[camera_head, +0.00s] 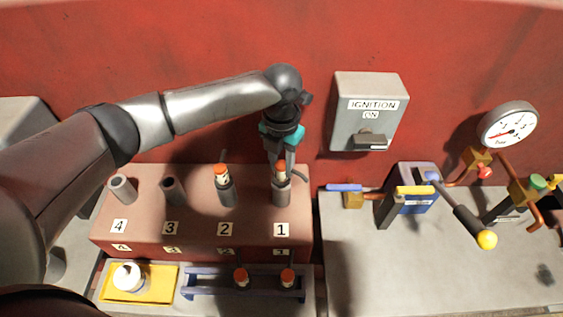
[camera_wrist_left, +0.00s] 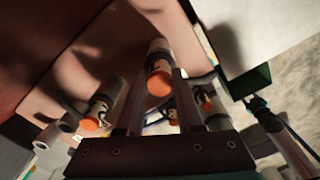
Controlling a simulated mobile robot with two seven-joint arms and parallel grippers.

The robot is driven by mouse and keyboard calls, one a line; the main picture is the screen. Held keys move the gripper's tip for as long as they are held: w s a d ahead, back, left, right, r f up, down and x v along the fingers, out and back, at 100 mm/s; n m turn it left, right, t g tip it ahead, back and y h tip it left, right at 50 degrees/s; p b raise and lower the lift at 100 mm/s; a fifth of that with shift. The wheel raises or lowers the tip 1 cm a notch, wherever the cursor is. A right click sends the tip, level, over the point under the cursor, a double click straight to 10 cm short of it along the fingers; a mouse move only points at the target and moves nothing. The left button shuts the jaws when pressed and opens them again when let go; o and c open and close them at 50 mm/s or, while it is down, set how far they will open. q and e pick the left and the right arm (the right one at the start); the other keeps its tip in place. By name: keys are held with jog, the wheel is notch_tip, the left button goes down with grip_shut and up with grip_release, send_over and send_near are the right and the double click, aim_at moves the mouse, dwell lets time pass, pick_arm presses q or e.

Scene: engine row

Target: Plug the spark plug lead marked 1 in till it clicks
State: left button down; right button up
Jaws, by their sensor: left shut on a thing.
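My left gripper (camera_head: 281,168) comes in from above, over the engine block's front end marked 1. It is shut on a spark plug lead with an orange end and a white, marked body (camera_head: 280,172). The lead stands upright at the mouth of the grey tube marked 1 (camera_head: 282,194); I cannot tell how deep it sits. In the left wrist view the lead (camera_wrist_left: 158,80) is between the two fingers (camera_wrist_left: 160,105). The label 1 (camera_head: 281,230) is on the block below the tube. My right gripper is not in view.
A similar orange-topped lead (camera_head: 222,176) stands in tube 2. Tubes 3 (camera_head: 172,190) and 4 (camera_head: 122,188) look empty. A blue rack (camera_head: 213,290) holds two orange-topped pieces. A yellow tray (camera_head: 165,284) is beside it. The ignition box (camera_head: 350,108) reads ON.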

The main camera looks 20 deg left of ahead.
pick_arm(q)
jog(key=shift+f, duration=0.7)
jog(key=shift+c, duration=2.4)
grip_release()
jog(key=shift+r, duration=0.15)
notch_tip(320, 180, up, 15)
jog(key=b, duration=0.1)
